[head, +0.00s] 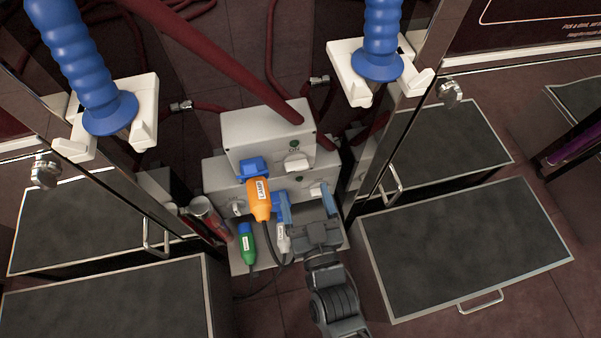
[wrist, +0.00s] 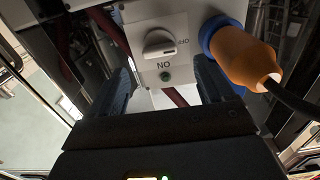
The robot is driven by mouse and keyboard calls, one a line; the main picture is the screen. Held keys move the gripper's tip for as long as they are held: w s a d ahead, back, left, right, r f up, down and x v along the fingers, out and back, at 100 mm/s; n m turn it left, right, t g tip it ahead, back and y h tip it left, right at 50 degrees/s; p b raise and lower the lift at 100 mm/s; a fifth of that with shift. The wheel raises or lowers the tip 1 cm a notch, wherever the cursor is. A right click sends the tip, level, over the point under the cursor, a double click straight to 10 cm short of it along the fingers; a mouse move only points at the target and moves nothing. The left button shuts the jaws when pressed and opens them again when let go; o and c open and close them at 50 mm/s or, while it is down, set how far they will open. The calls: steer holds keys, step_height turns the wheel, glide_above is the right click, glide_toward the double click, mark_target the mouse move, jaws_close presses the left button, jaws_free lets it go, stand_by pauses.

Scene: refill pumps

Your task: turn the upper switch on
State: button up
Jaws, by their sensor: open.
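The upper switch (head: 296,163) is a white knob on the front of the upper grey box (head: 262,135). In the wrist view the knob (wrist: 160,43) shows upside down, its handle lying roughly level beside the OFF mark. My gripper (head: 304,194) is open and empty, in front of the boxes and below the upper switch in the head view. In the wrist view its two fingers (wrist: 161,72) stand apart with the panel beyond them, not touching the knob.
The lower box (head: 217,177) has more switches. A green plug (head: 246,243) and a white plug (head: 282,238) are below. Metal posts flank the boxes.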

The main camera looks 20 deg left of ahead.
mark_target(298, 170)
steer(key=b+x, duration=0.1)
steer(key=x, duration=0.5)
steer(key=shift+w+a, duration=0.2)
steer(key=shift+w, duration=0.1)
steer(key=shift+c, duration=0.2)
steer(key=c, duration=1)
steer(key=shift+m+b, duration=0.4)
steer(key=shift+d+m+b, duration=0.1)
steer(key=shift+m+b, duration=3.15)
steer(key=shift+m, duration=4.85)
